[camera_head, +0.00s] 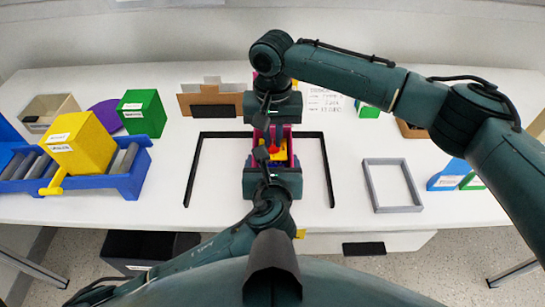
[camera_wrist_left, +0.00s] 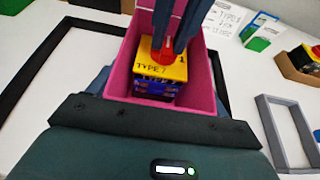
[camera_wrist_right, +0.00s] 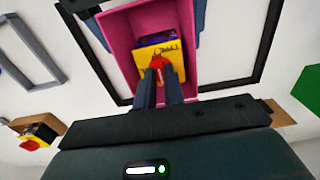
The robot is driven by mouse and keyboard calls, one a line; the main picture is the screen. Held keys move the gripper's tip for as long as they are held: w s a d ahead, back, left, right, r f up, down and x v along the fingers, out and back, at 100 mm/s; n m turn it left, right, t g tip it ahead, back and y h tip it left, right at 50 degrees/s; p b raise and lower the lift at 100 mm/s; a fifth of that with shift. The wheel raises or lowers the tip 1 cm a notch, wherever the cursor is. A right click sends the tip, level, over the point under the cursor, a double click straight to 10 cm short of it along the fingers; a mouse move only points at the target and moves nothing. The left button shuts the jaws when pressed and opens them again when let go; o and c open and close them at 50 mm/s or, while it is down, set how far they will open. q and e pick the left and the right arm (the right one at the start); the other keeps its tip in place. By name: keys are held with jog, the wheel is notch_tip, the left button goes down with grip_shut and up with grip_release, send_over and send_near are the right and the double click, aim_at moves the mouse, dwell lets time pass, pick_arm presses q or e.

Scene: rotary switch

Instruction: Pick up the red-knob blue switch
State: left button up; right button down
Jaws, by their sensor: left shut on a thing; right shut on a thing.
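The switch (camera_head: 280,155) has a yellow top, a red knob (camera_wrist_left: 166,50) and a blue body. It is inside a pink bin (camera_wrist_left: 204,100), and its top label reads TYPE 7 in the left wrist view. My right gripper (camera_wrist_right: 162,75) reaches in from the far side and is shut on the red knob. My left gripper (camera_head: 272,172) is on the near side, with its fingers along both outer sides of the bin, shut on it. I cannot tell whether the switch touches the bin floor.
A black frame (camera_head: 190,170) surrounds the bin. A grey frame (camera_head: 413,208) lies to the right. Another red-knobbed switch (camera_wrist_right: 38,135) is in a brown box.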

dwell(0.4)
notch_tip(320, 180, up, 18)
dwell(0.4)
